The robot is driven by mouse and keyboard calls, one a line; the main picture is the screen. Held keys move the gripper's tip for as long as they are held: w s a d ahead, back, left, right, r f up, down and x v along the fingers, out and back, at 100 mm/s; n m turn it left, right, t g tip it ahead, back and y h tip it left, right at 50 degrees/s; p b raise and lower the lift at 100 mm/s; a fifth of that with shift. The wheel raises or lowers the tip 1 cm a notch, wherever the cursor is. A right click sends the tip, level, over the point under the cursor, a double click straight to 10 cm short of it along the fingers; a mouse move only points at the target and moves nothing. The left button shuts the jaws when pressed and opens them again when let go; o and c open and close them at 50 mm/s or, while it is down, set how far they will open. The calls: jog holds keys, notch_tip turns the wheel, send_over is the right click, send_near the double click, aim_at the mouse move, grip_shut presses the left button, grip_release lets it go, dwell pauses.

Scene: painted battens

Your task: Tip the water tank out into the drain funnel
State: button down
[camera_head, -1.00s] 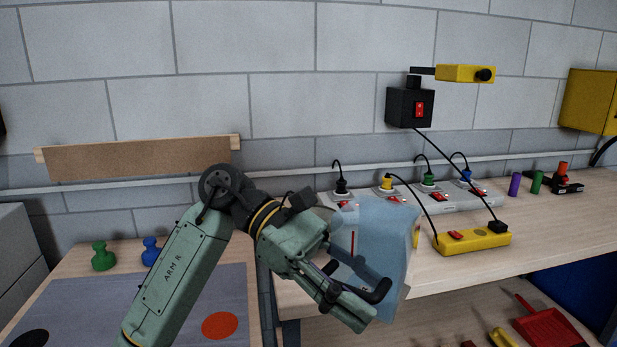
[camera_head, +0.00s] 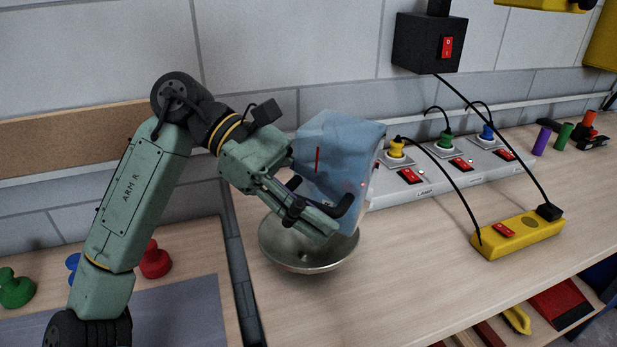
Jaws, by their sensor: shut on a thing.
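The water tank (camera_head: 340,150) is a translucent blue container with a dark handle and a red mark on its side. My gripper (camera_head: 325,222) is shut on the tank's dark handle and holds the tank up, slightly tilted. The drain funnel (camera_head: 300,262) is a shallow metal bowl on the wooden bench, below the gripper and tank. The gripper fingers hide part of its far rim and inside. I cannot tell the water level, and no stream of water shows.
A grey power strip (camera_head: 450,172) with plugs and red switches runs behind the tank. A yellow switch box (camera_head: 518,236) with black cables sits to the right.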

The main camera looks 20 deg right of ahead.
jog(key=t+y+b, duration=0.1)
jog(key=t+y, duration=0.1)
jog(key=s+d+t+y+b, duration=0.1)
jog(key=t+y, duration=0.1)
jog(key=t+y+b, duration=0.1)
jog(key=t+y, duration=0.2)
jog(key=shift+s+d, duration=0.15)
jog(key=shift+d, duration=0.05)
jog(key=shift+w+a+f+t+y+p, duration=0.25)
jog(key=shift+t+y+p, duration=0.2)
jog(key=shift+t+y, duration=0.4)
jog(key=shift+w+a+f+t+y+p, duration=0.1)
jog(key=shift+w+a+t+y+p, duration=0.15)
jog(key=shift+t+y+p, duration=0.45)
jog(key=shift+w+a+f+t+y+p, duration=0.2)
jog(key=shift+w+a+t+y+p, duration=0.05)
jog(key=shift+t+y, duration=0.75)
